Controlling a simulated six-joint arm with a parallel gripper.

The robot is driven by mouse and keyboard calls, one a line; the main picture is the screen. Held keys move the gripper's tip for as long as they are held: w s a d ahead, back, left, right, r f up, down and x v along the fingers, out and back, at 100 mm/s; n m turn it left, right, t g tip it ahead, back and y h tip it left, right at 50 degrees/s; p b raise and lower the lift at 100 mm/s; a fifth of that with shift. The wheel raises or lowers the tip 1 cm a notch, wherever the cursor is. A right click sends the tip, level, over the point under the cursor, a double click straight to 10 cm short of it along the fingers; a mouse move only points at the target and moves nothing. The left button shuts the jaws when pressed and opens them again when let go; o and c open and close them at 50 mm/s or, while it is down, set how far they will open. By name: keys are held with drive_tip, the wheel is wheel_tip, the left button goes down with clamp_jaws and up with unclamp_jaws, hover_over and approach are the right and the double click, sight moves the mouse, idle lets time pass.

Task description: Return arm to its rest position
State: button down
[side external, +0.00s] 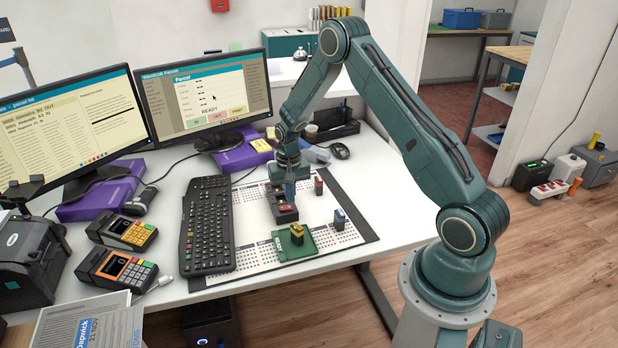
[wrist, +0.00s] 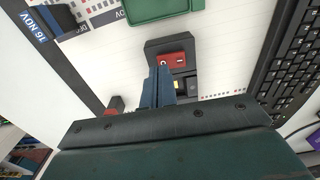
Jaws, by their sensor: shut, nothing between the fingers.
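My gripper (side external: 290,192) points down over the white printed mat (side external: 245,225), with its blue fingers together and nothing between them. In the wrist view the fingertips (wrist: 161,72) are in front of a dark holder (wrist: 153,47) that carries a red piece (wrist: 173,60). The holder (side external: 278,196) also shows in the side view, directly below and partly behind the fingers, with the red piece (side external: 287,209) on it. I cannot tell whether the fingertips touch it. My arm is bent and reaches out over the counter.
A green tray (side external: 300,251) with a yellow-topped block (side external: 297,234) sits in front. A red block (side external: 319,185) and a blue block (side external: 339,219) stand to the right. A keyboard (side external: 207,225) lies left, and monitors (side external: 204,95) stand behind. Air above the mat's right side is clear.

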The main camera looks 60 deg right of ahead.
wheel_tip(320, 180, up, 7)
drive_tip(key=shift+f, duration=0.15)
idle(5.4)
drive_tip(key=s+a+r+n+t, duration=0.1)
drive_tip(key=s+a+r, duration=0.25)
drive_tip(key=r, duration=0.35)
drive_tip(key=s+a+r+n+t, duration=0.1)
drive_tip(key=s+a+r+n, duration=0.1)
drive_tip(key=a+r, duration=0.35)
drive_tip(key=s+a+r+n+t, duration=0.1)
drive_tip(key=s+a+r, duration=0.15)
drive_tip(key=r, duration=0.55)
drive_tip(key=s+a+r+n+t, duration=0.1)
drive_tip(key=s+a, duration=0.3)
drive_tip(key=s, duration=0.5)
drive_tip(key=s+a+r+n+t, duration=0.1)
drive_tip(key=s+a+r+n, duration=0.3)
drive_tip(key=s, duration=0.6)
drive_tip(key=shift+r+t, duration=0.25)
drive_tip(key=shift+t, duration=0.05)
